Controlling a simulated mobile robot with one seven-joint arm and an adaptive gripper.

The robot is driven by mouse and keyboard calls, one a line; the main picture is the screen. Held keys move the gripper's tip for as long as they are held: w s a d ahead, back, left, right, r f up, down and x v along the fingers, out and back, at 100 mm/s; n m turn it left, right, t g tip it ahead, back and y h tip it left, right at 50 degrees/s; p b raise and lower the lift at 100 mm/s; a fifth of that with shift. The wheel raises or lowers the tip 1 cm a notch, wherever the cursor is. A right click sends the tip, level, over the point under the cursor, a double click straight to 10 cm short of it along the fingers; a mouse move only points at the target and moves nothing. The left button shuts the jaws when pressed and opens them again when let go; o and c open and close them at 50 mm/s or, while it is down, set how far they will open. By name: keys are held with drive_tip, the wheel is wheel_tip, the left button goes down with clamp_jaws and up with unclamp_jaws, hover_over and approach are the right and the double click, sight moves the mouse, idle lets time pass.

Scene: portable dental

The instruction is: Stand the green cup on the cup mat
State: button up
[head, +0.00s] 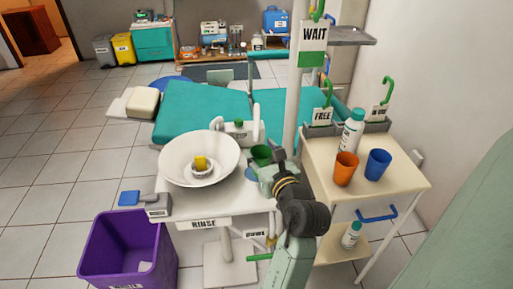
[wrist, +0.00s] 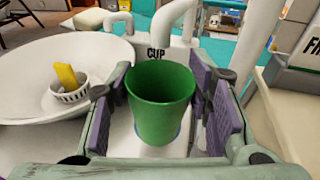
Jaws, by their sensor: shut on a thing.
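My gripper (wrist: 161,112) is shut on the green cup (wrist: 161,100), with a purple-padded finger on each side of it. The cup is upright and its open mouth faces up. In the head view the green cup (head: 261,155) is at the right of the white bowl, partly hidden by my gripper. A small blue patch, seemingly the cup mat (head: 250,174), shows on the white rinse unit just below the cup. In the wrist view a blue edge shows beside the cup's base. Most of the mat is hidden, and I cannot tell whether the cup touches it.
The white bowl (head: 177,171) with a strainer and yellow block (head: 200,163) is left of the cup. A white spout (wrist: 178,18) stands behind it. A cart (head: 405,180) with an orange cup (head: 345,169), a blue cup (head: 378,165) and a bottle is at right.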

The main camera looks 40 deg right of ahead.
sight(257, 154)
drive_tip(key=x, duration=0.3)
drive_tip(key=shift+a+r+p, duration=0.1)
drive_tip(key=shift+r+p, duration=0.2)
drive_tip(key=shift+w+f, duration=0.3)
drive_tip(key=shift+f, duration=0.5)
drive_tip(key=shift+f, duration=0.15)
drive_tip(key=shift+f, duration=0.55)
drive_tip(key=o, duration=0.9)
